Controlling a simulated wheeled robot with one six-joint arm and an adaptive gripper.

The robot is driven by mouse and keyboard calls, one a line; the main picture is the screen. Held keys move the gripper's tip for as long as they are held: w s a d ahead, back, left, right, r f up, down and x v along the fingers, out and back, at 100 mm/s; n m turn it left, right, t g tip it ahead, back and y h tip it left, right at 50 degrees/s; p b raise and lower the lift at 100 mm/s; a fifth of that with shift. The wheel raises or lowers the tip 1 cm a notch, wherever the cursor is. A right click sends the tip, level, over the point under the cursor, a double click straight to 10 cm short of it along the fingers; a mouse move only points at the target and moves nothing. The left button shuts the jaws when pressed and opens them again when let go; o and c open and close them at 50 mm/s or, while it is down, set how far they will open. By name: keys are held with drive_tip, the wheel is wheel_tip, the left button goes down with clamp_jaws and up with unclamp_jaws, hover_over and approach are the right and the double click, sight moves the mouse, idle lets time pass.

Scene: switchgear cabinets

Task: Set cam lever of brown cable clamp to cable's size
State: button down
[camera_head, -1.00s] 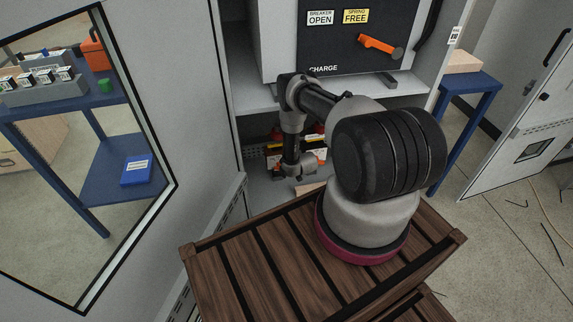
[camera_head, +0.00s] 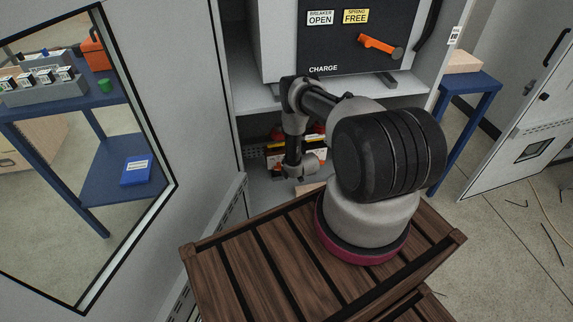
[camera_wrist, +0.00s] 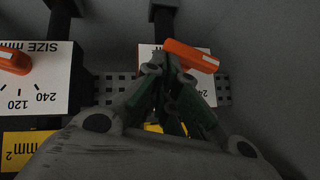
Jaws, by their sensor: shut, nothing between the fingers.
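In the wrist view my gripper (camera_wrist: 168,66) is shut and empty, with its fingertips at the near left side of an orange cam lever (camera_wrist: 191,55). I cannot tell whether they touch it. This lever sits on a white plate (camera_wrist: 148,55) whose dial is mostly hidden by the fingers. A second clamp plate (camera_wrist: 40,88) at the left carries upside-down "SIZE mm" marks, 120 and 240, and another orange lever (camera_wrist: 14,60). Dark cables (camera_wrist: 163,10) rise above both plates, too dark to tell which is brown. In the head view the gripper is hidden behind my wrist.
A grey perforated rail (camera_wrist: 112,88) runs behind the clamps. Yellow labels (camera_wrist: 22,146) lie below. In the head view the clamps sit in the low cabinet bay under the breaker (camera_head: 362,40); a slatted wooden crate (camera_head: 265,262) stands in front. A blue table (camera_head: 462,90) is at right.

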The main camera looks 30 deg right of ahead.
drive_tip(key=shift+s+d+f, duration=0.1)
drive_tip(key=shift+f, duration=0.05)
drive_tip(key=shift+s+d+f, duration=0.1)
drive_tip(key=shift+d+f, duration=0.3)
drive_tip(key=shift+f, duration=0.6)
idle(0.4)
